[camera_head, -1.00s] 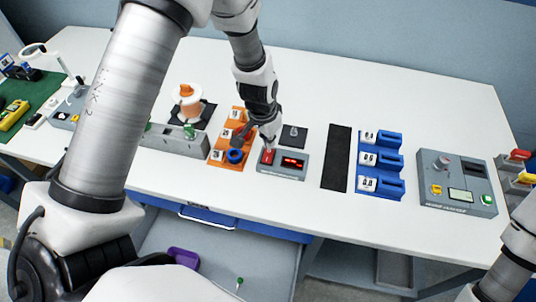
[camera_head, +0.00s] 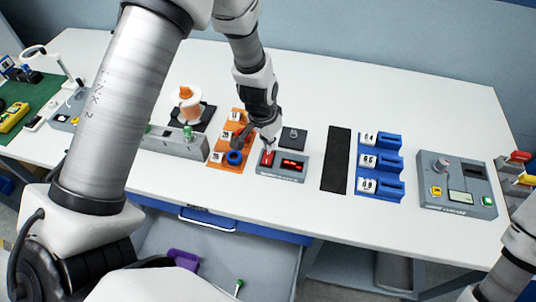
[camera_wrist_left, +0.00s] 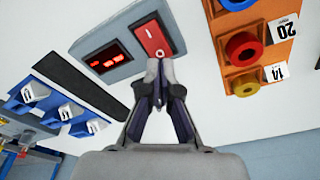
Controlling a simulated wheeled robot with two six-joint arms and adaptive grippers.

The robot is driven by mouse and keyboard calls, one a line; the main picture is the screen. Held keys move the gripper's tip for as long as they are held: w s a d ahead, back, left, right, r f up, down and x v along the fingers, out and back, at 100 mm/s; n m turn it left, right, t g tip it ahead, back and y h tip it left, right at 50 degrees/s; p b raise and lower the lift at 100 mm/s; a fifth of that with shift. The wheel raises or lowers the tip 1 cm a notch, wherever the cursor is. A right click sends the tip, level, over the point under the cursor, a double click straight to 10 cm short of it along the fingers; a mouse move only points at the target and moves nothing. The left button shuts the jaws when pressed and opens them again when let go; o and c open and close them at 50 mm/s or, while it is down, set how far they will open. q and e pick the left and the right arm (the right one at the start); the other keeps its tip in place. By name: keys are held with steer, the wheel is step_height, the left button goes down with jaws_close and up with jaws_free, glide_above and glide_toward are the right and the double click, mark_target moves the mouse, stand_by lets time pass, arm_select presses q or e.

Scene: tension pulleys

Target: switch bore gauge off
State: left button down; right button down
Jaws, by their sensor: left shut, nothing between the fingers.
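The bore gauge (camera_head: 292,176) is a grey box on the white table, with a lit red display (camera_head: 292,164) and a red rocker switch. In the left wrist view the rocker switch (camera_wrist_left: 151,39) carries a line mark and a circle mark, and the red display (camera_wrist_left: 107,57) is lit. My left gripper (camera_head: 268,146) is shut and empty, pointing down at the switch. In the left wrist view its fingertips (camera_wrist_left: 160,62) are at the circle end of the switch; I cannot tell whether they touch it. The right gripper is not in view.
An orange holder (camera_head: 218,155) with coloured rings stands left of the gauge. A black mat (camera_head: 336,160) and blue numbered blocks (camera_head: 388,160) lie to the right, then a grey device (camera_head: 455,187) with a knob.

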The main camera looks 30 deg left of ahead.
mark_target(268, 153)
arm_select(q)
steer(key=shift+f+b, duration=0.95)
steer(key=shift+f, duration=0.15)
stand_by(0.6)
step_height(268, 153, up, 7)
steer(key=p, duration=0.6)
stand_by(0.5)
